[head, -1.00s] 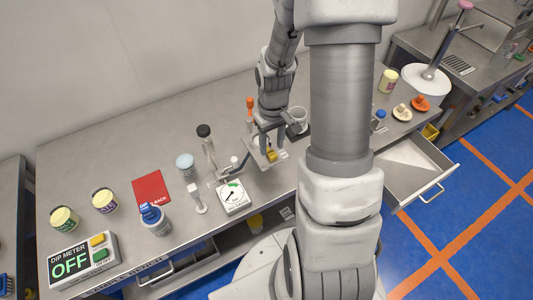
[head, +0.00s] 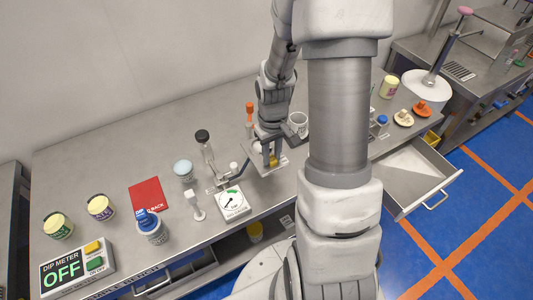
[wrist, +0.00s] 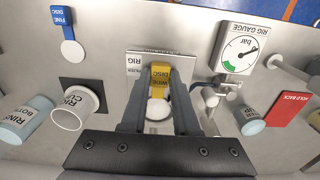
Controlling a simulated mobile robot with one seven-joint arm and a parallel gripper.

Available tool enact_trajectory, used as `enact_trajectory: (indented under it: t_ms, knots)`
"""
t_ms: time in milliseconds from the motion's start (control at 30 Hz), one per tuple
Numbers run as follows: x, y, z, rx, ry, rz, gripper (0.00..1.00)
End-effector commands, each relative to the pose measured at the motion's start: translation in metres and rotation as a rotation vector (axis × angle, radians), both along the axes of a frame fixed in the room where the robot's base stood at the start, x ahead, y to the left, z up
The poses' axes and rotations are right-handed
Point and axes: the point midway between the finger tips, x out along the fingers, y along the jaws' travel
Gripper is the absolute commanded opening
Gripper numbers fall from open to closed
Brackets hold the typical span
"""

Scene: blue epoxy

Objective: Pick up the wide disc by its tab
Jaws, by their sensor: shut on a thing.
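The wide disc (wrist: 157,109) is round and white, with a yellow tab (wrist: 159,76) lettered "WIDE DISC". In the wrist view it lies between my fingers, over the grey rig plate. My gripper (wrist: 157,80) is shut on the tab, one dark finger at each side. Part of the disc is hidden there by my gripper. I cannot tell whether the disc touches the plate.
A blue-tabbed fine disc (wrist: 67,28) and a white cup (wrist: 76,108) are left in the wrist view. The rig gauge (wrist: 238,48) stands close on the right. A red card (head: 147,195) lies farther left in the head view. An open drawer (head: 410,178) juts out at right.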

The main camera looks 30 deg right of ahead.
Motion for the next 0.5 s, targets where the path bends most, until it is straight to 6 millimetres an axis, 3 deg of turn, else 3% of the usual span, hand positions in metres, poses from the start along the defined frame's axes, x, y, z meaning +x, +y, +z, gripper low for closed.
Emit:
enact_trajectory:
  t_ms: [500]
  knots:
    - [0.000, 0.000, 0.011, 0.000, -0.001, 0.000, 0.00]
